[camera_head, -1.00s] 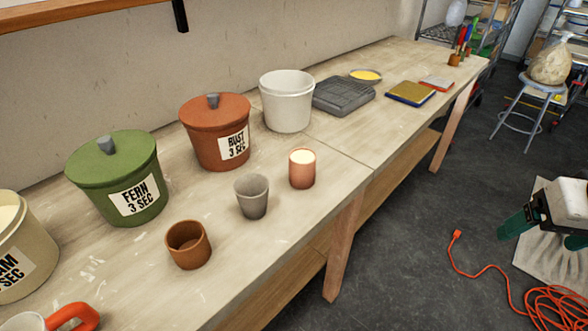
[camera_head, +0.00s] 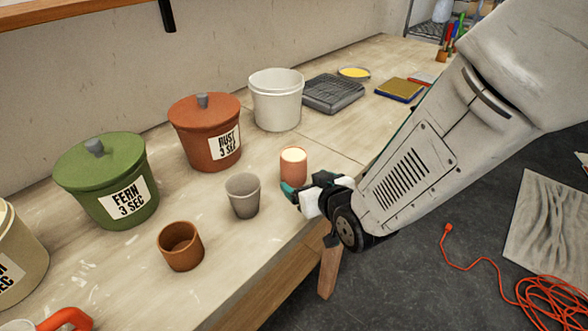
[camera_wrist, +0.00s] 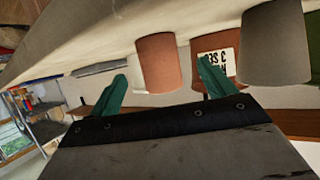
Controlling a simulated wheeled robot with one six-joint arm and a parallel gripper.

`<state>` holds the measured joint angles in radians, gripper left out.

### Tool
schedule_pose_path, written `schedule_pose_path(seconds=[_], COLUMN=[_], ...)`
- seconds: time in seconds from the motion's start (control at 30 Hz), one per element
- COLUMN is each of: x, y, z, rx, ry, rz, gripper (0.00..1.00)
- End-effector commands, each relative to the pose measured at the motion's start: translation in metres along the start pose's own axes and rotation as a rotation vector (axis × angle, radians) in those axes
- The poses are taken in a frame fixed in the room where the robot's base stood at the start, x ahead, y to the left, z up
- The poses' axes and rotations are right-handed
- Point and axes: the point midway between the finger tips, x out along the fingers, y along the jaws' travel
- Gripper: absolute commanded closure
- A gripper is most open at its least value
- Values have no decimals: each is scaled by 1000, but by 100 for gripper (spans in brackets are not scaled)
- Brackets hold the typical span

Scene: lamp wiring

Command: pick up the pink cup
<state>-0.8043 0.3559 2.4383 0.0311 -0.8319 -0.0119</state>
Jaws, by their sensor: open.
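The pink cup (camera_head: 293,168) stands upright on the workbench near its front edge and has a pale, cream-coloured top. My gripper (camera_head: 307,187) is beside the cup at its front right, low over the bench edge, and overlaps the cup's lower part in the head view. In the wrist view, which is upside down, the pink cup (camera_wrist: 158,62) appears ahead, between the two green fingers (camera_wrist: 165,85). The fingers are spread with nothing held. I cannot tell whether a finger touches the cup.
A grey cup (camera_head: 243,195) stands close left of the pink cup, with a brown cup (camera_head: 181,247) further left. Behind are lidded rust (camera_head: 205,135) and green (camera_head: 105,180) pots and a white bucket (camera_head: 276,102). An orange cord (camera_head: 480,270) lies on the floor.

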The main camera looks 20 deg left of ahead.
Motion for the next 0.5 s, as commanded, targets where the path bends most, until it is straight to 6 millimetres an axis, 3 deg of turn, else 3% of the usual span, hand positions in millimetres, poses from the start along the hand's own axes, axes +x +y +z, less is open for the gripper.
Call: schedule_pose_path(seconds=[0.5], x=[63], y=[4], z=[5], rx=[1], ry=[-1], rz=[2], gripper=[17])
